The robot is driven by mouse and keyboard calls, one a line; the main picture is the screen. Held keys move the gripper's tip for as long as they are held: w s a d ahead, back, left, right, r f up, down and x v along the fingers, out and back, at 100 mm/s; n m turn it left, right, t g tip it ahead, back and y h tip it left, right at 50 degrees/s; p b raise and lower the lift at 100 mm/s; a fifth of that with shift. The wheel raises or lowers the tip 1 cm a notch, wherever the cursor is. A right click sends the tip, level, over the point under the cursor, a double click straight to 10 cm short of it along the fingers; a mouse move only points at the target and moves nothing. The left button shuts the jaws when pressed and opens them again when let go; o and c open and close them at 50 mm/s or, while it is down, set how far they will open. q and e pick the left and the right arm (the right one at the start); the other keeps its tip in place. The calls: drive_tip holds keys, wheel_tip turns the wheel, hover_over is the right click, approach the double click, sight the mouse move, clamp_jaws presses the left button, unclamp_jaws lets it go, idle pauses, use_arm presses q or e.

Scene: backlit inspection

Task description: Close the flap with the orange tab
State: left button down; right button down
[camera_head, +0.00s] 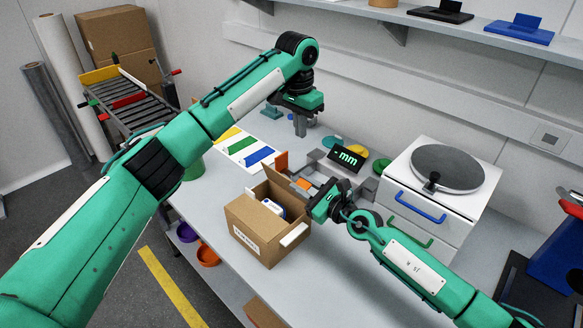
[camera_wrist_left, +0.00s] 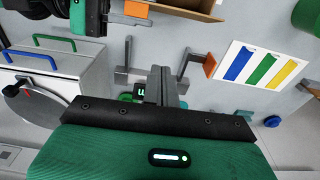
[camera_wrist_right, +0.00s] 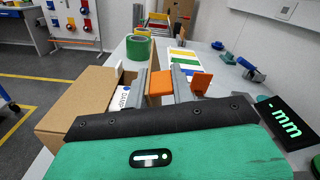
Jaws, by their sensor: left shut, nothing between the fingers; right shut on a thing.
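An open cardboard box (camera_head: 262,238) stands on the grey table with a white and blue item (camera_head: 272,207) inside. A brown flap (camera_head: 287,188) stands raised at its far side, with the orange tab (camera_head: 303,184) near its end. My right gripper (camera_wrist_right: 160,85) is shut on the orange tab (camera_wrist_right: 160,82), beside the box. In the head view the right gripper (camera_head: 316,200) partly hides the flap's end. My left gripper (camera_head: 301,130) is shut and empty above the table, behind the box and apart from it. Its closed fingers (camera_wrist_left: 162,86) show in the left wrist view.
A measuring fixture with a lit display (camera_head: 347,158) and an upright orange plate (camera_head: 281,161) stands behind the box. A drawer unit with a round plate (camera_head: 446,168) stands to the right. A colour-striped sheet (camera_head: 245,149) lies at the back left. The table in front is clear.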

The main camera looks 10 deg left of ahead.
use_arm(q)
approach(288, 181)
drive_tip(key=w+d+f, duration=0.3)
drive_tip(key=w+f, duration=0.2)
drive_tip(key=f, duration=0.1)
drive_tip(key=shift+s+a+f, duration=0.1)
drive_tip(key=shift+s+a, duration=0.3)
drive_tip(key=shift+s, duration=0.35)
drive_tip(key=shift+s+a+f, duration=0.15)
drive_tip(key=shift+s+a, duration=0.3)
drive_tip(key=shift+s, duration=0.35)
